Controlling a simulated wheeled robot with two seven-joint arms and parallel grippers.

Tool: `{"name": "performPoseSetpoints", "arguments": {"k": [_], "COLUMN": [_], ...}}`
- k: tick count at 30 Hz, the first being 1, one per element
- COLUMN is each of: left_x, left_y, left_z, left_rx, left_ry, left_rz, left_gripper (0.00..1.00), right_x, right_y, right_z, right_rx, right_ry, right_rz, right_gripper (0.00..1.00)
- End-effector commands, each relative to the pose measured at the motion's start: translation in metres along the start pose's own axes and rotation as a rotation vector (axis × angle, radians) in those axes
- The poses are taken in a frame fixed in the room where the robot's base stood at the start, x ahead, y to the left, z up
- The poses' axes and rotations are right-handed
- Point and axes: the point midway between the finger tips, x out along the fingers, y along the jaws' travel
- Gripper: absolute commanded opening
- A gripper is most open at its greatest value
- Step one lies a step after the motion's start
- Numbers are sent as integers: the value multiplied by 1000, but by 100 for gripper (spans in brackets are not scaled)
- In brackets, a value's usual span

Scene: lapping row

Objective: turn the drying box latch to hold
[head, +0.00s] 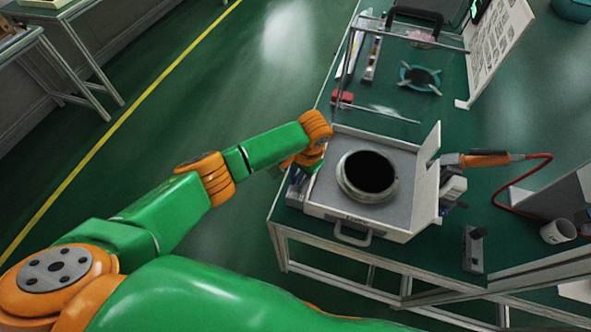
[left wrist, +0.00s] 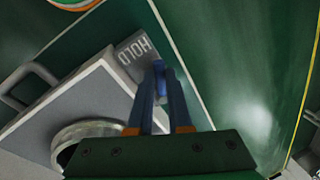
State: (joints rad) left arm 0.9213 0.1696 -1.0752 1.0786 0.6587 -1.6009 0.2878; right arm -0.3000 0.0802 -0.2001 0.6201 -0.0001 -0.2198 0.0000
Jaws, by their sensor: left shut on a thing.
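The drying box (head: 408,160) is a pale grey box with a round dark opening in a metal ring and a handle at its front. It stands on the green bench. My left gripper (head: 302,165) is at the left side of the box, mostly hidden by its own wrist in the head view. In the left wrist view my left gripper (left wrist: 160,72) is shut on the small blue latch (left wrist: 160,82), largely covered by the fingers. A grey plate marked HOLD (left wrist: 134,58) is right beside the fingertips. My right gripper is not in view.
A clear-topped case with a black handle (head: 414,14) stands behind the box. The floor left of the bench is clear.

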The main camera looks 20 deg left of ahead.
Motion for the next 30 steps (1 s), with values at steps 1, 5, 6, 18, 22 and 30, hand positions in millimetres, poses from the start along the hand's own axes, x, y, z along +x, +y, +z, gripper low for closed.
{"name": "performPoseSetpoints", "arguments": {"k": [1, 5, 6, 18, 22, 30], "left_x": [-4, -4, -4, -3, -3, -4], "left_y": [2, 5, 6, 14, 14, 15], "left_z": [0, -1, -2, -5, -6, -7], "left_rx": [-33, -129, -158, -379, -415, -440], "left_ry": [-7, -27, -32, -75, -81, -85], "left_rz": [3, 2, 2, 1, 1, 0], "left_gripper": [0, 0, 0, 0, 0, 0], "right_x": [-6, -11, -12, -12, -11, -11], "right_y": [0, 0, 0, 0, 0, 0], "right_z": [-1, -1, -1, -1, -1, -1], "right_rx": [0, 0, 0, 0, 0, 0], "right_ry": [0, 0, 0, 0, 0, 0], "right_rz": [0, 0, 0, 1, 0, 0], "right_gripper": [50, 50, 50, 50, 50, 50]}}
